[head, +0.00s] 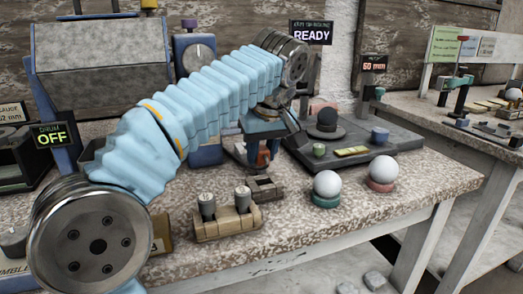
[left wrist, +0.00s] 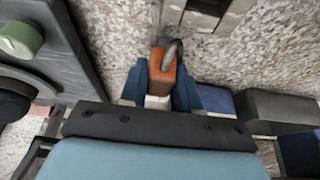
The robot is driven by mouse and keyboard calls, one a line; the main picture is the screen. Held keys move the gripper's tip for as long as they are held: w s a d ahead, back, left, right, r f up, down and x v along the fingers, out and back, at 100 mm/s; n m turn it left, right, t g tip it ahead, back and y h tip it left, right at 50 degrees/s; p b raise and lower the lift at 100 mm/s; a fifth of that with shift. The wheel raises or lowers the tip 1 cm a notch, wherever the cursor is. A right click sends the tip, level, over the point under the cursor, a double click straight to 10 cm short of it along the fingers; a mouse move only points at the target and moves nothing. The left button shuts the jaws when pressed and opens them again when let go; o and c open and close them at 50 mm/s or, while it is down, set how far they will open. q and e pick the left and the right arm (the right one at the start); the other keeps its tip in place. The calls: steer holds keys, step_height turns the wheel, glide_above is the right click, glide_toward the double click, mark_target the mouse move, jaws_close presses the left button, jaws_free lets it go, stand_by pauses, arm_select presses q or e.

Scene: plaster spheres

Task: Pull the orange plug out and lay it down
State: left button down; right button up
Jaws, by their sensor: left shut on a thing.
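My left gripper (head: 263,148) points down over the bench, behind a small dark brown block with a recess (head: 264,189). It is shut on the orange plug (head: 263,159). In the left wrist view the orange plug (left wrist: 162,75) sits between the blue fingers of my left gripper (left wrist: 160,93), with a curved grey metal part on its top side. The recessed block (left wrist: 203,14) shows at the top of that view, apart from the plug. The plug's lower end is hidden, so I cannot tell whether it touches anything. My right gripper is not in view.
A tan block with two grey knobs (head: 228,221) stands in front. White spheres sit on a green ring (head: 326,202) and a red ring (head: 380,186) to the right. A dark platform (head: 400,150) lies behind them. Bare bench top (head: 285,228) shows before the green ring.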

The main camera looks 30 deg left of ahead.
arm_select(q)
steer(key=shift+f, duration=0.25)
steer(key=c, duration=0.7)
jaws_free()
steer(key=shift+r, duration=0.1)
steer(key=shift+c, duration=0.2)
steer(key=shift+r+p, duration=1.75)
steer(key=shift+r, duration=0.3)
